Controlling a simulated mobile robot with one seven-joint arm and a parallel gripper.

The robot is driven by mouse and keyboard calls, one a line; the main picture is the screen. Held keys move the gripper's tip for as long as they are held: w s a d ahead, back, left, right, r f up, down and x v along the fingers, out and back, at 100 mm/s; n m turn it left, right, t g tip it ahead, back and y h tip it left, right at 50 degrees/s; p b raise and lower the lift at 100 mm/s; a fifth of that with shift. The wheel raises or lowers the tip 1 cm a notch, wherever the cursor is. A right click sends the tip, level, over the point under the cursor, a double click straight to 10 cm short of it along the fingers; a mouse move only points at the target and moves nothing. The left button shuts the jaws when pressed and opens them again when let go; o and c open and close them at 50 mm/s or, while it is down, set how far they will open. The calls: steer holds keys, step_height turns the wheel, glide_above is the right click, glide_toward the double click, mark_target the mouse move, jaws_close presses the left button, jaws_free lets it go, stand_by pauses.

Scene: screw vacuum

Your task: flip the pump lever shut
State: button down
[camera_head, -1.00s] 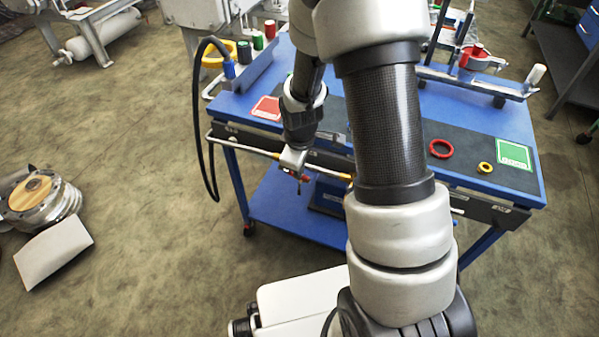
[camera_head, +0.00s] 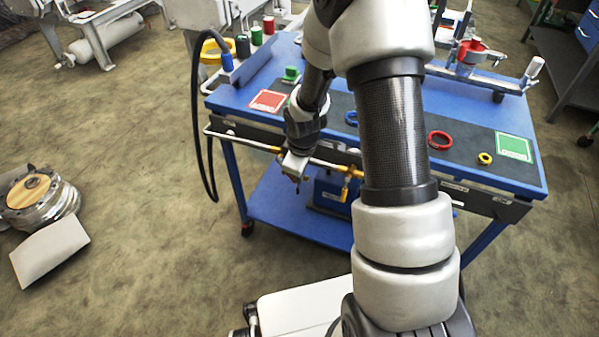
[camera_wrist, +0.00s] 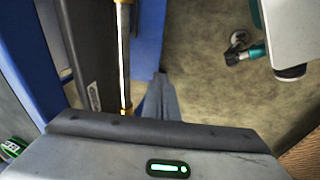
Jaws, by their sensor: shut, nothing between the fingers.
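A metal pipe (camera_head: 240,137) with brass fittings runs along the front edge of the blue cart. A small yellow-brass piece (camera_head: 345,188) hangs below the pipe, right of my gripper; it may be the pump lever, but I cannot tell for sure. A blue box-like unit (camera_head: 326,192), perhaps the pump, stands on the lower shelf. My gripper (camera_head: 297,180) points down in front of the pipe, shut and empty. In the wrist view, my shut fingers (camera_wrist: 161,82) are right of the pipe (camera_wrist: 124,60); no lever shows clearly there. I cannot tell whether they touch anything.
The cart top (camera_head: 455,100) holds red (camera_head: 439,140), yellow (camera_head: 485,158) and blue rings, a red square (camera_head: 268,100) and a green square (camera_head: 514,147). A black hose (camera_head: 196,110) loops down at the left.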

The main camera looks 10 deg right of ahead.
steer(key=shift+a+f, duration=0.1)
steer(key=shift+f, duration=0.15)
steer(key=shift+w+a+f+m+t+y+b, duration=0.15)
steer(key=shift+w+a+f+t+y, duration=0.15)
steer(key=shift+f+t+y, duration=0.4)
steer(key=shift+w+a+f+m+t+y+b, duration=0.15)
steer(key=shift+a+f+t+y, duration=0.3)
steer(key=shift+y, duration=0.45)
steer(key=shift+w+a+f+t+y+b, duration=0.1)
steer(key=shift+w+a+f+t+y, duration=0.2)
steer(key=shift+f+t+y, duration=0.45)
steer(key=shift+w+a, duration=0.1)
steer(key=p+v, duration=0.7)
steer(key=v, duration=1)
steer(key=shift+r, duration=0.25)
